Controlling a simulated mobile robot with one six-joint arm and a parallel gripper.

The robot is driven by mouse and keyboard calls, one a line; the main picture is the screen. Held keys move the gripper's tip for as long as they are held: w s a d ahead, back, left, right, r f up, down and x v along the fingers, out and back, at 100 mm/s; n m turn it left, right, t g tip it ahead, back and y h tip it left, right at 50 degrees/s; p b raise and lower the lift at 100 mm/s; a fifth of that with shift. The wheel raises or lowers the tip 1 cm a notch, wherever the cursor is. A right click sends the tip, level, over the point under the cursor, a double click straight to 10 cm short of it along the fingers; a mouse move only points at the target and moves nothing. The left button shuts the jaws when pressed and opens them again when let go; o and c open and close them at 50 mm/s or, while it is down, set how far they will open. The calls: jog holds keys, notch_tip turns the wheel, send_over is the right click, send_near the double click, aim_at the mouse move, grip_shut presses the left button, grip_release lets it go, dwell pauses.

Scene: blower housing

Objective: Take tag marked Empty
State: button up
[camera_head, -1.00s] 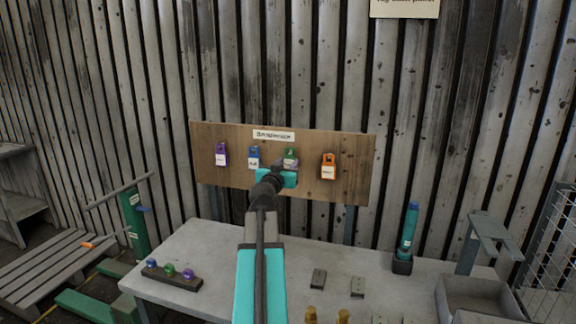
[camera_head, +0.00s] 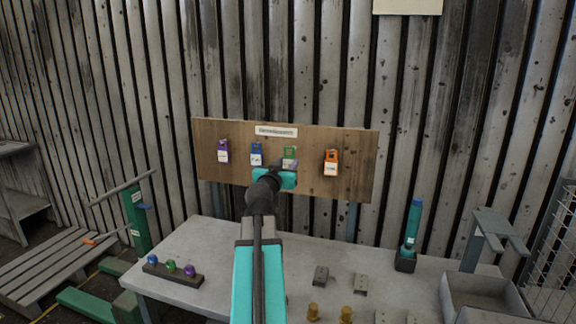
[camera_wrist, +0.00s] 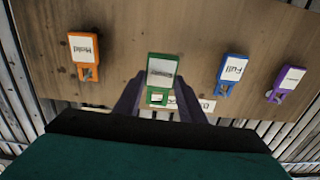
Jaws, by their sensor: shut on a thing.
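A green tag (camera_head: 290,154) with a whitish label is at the wooden board; its writing is too blurred to read. In the wrist view, which is upside down, the green tag (camera_wrist: 161,76) lies between my fingers. My gripper (camera_head: 285,172) is shut on it, fingers (camera_wrist: 158,100) at its sides near the holed end. I cannot tell whether the tag still touches the board. The blue tag (camera_wrist: 232,73) reads "Full" and the orange tag (camera_wrist: 85,50) reads "Hold". The purple tag (camera_wrist: 286,83) is unreadable.
The wooden board (camera_head: 350,183) stands behind a grey table (camera_head: 215,240). On the table are a rack of coloured knobs (camera_head: 172,272), a teal bottle-like tool (camera_head: 411,228), several small metal plates and brass pieces, and a grey bin (camera_head: 480,290). A corrugated wall stands close behind.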

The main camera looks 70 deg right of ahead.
jog(key=shift+a+b, duration=0.4)
jog(key=shift+a, duration=0.6)
jog(key=a+b, duration=0.2)
jog(key=a, duration=0.1)
jog(key=a+b, duration=0.3)
jog(key=shift+s+f, duration=0.15)
jog(key=shift+s, duration=0.05)
jog(key=shift+b, duration=0.5)
jog(key=a+b, duration=0.2)
jog(key=b, duration=0.1)
jog(key=shift+b, duration=0.35)
